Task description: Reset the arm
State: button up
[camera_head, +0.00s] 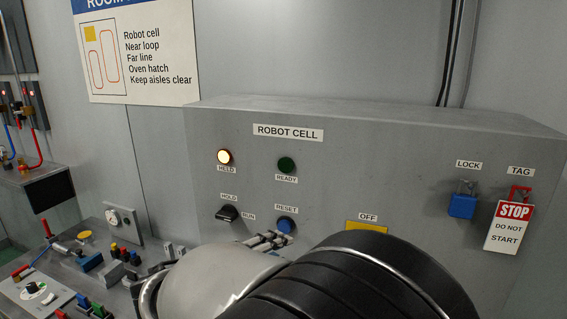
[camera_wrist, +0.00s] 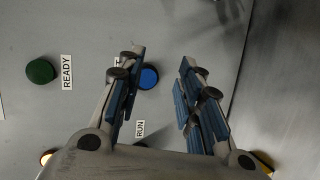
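The grey ROBOT CELL panel (camera_head: 345,170) faces me. Its blue RESET button (camera_head: 286,225) also shows in the wrist view (camera_wrist: 148,78), between my fingers and close beside the left one. My gripper (camera_wrist: 163,58) is open and empty, its blue-padded fingers spread in front of the panel. In the head view my gripper (camera_head: 268,243) is just below and left of the button, partly hidden by my arm. The HELD lamp (camera_head: 224,157) glows warm white. The READY lamp (camera_head: 286,166) is dark green. The black HOLD/RUN selector (camera_head: 228,213) is left of the button; its setting is hard to read.
A yellow OFF plate (camera_head: 367,227) is partly hidden behind my arm. A blue padlock (camera_head: 462,204) and a red-and-white STOP tag (camera_head: 508,226) hang at the panel's right. A cluttered bench (camera_head: 62,277) lies at the lower left.

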jog(key=s+d+f+m+g+y, duration=0.1)
jog(key=s+d+m+g, duration=0.1)
jog(key=s+d+g, duration=0.5)
jog(key=s+d+m+y, duration=0.1)
jog(key=s+d+m, duration=0.3)
jog(key=d, duration=0.7)
jog(key=s+f+m+y, duration=0.1)
jog(key=s+m+y, duration=0.1)
jog(key=s, duration=0.6)
jog(key=s+f+m+y, duration=0.2)
jog(key=s+y, duration=0.3)
jog(key=s, duration=0.4)
jog(key=shift+a+f, duration=0.3)
jog(key=shift+a, duration=0.15)
